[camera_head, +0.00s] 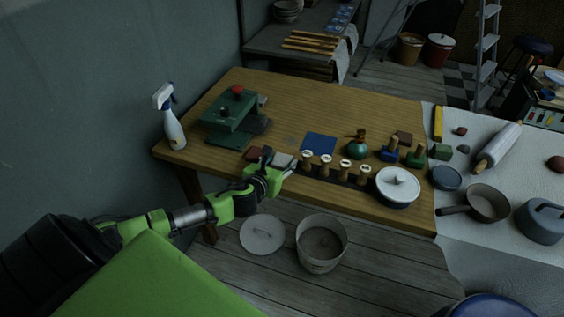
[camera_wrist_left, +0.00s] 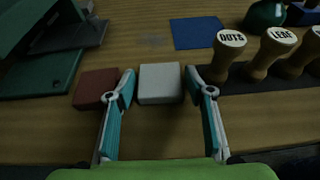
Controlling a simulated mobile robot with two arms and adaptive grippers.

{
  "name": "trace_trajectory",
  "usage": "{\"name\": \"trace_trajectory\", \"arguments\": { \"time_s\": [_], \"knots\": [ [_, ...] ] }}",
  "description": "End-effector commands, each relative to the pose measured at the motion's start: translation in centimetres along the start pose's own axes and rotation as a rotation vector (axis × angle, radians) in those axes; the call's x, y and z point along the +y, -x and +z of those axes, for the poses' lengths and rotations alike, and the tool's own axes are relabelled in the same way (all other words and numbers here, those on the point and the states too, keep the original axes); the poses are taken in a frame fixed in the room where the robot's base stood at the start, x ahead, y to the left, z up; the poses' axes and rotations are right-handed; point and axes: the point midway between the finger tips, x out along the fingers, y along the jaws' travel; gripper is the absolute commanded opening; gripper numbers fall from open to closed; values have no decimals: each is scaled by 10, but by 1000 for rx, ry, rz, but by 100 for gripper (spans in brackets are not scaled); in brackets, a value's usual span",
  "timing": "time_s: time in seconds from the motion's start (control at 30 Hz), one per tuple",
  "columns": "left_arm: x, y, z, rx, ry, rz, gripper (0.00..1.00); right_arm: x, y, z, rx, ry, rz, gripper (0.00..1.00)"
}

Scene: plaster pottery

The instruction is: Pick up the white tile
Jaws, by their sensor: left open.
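The white tile (camera_wrist_left: 160,83) is a small pale square block lying flat on the wooden table. In the left wrist view it sits between the tips of my open left gripper (camera_wrist_left: 163,88), with bare wood showing nearer the palm. In the head view the white tile (camera_head: 283,160) is partly hidden behind my left gripper (camera_head: 279,164), which is at the table's front edge. Whether the fingers touch the tile I cannot tell. My right gripper is not in view.
A dark red tile (camera_wrist_left: 97,87) lies just left of the left finger. Wooden stamps (camera_wrist_left: 229,50) stand in a dark rack close on the right. A blue tile (camera_head: 319,143) lies behind. A green press (camera_head: 229,112) and spray bottle (camera_head: 171,122) stand at the left.

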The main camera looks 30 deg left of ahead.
Motion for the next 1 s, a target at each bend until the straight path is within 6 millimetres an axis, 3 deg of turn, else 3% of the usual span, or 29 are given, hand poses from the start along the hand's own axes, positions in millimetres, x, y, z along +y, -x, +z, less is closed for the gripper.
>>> {"name": "trace_trajectory", "arguments": {
  "time_s": [0.2,0.33,0.37,0.77,1.0],
  "knots": [
    [0,-1,0,1,0,-1,49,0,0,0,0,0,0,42],
    [0,-1,0,1,0,0,17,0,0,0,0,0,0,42],
    [0,0,-1,1,0,-1,16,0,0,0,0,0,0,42],
    [0,1,5,-1,0,-1,16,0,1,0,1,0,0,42],
    [0,13,35,-5,-2,-2,16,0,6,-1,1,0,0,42]
  ]
}}
